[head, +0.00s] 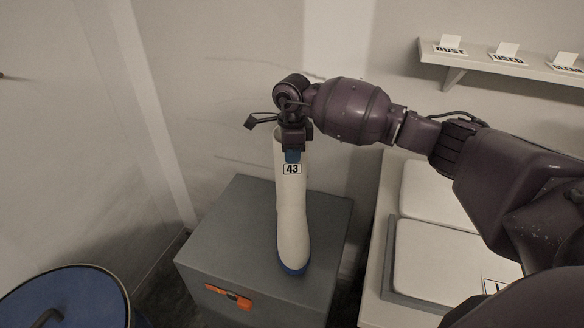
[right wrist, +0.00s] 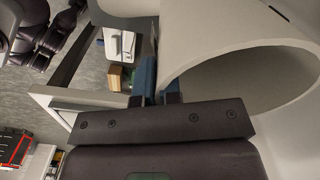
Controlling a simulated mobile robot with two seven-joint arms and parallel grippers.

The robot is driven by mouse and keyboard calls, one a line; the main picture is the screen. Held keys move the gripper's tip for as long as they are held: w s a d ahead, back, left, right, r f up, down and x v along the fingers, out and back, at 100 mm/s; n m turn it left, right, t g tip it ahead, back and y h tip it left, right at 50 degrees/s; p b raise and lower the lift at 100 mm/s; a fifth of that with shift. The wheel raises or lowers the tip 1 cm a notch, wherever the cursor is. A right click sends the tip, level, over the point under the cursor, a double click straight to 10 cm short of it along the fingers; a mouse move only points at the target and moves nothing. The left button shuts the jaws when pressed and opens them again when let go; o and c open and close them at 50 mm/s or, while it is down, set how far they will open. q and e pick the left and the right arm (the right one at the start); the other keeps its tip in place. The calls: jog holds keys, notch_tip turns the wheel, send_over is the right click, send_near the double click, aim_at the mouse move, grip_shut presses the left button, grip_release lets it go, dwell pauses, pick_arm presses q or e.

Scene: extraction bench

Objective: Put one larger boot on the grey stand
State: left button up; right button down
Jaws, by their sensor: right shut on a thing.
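A tall white boot (head: 291,215) with a blue sole and a label reading 43 is upright at the grey stand (head: 230,225), over its top face. Its sole looks to be on or just above the stand; I cannot tell which. My right gripper (head: 292,152) is above it, shut on the boot's upper edge near the label. In the right wrist view the boot's wide open shaft (right wrist: 240,75) fills the right side, with the gripper's fingers (right wrist: 158,95) at its rim. My left gripper is not in view.
A bench with pale pads (head: 440,262) is right of the stand, under my right arm. A wall shelf (head: 500,66) with small labelled cards is at the upper right.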

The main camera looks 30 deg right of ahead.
notch_tip(320, 180, down, 4)
dwell(0.5)
jog(key=shift+f+b, duration=0.15)
jog(key=shift+b, duration=0.15)
jog(key=c, duration=1.3)
grip_release()
notch_tip(320, 180, up, 11)
jog(key=shift+r+p, duration=0.1)
jog(key=shift+p, duration=0.4)
jog(key=shift+r, duration=0.45)
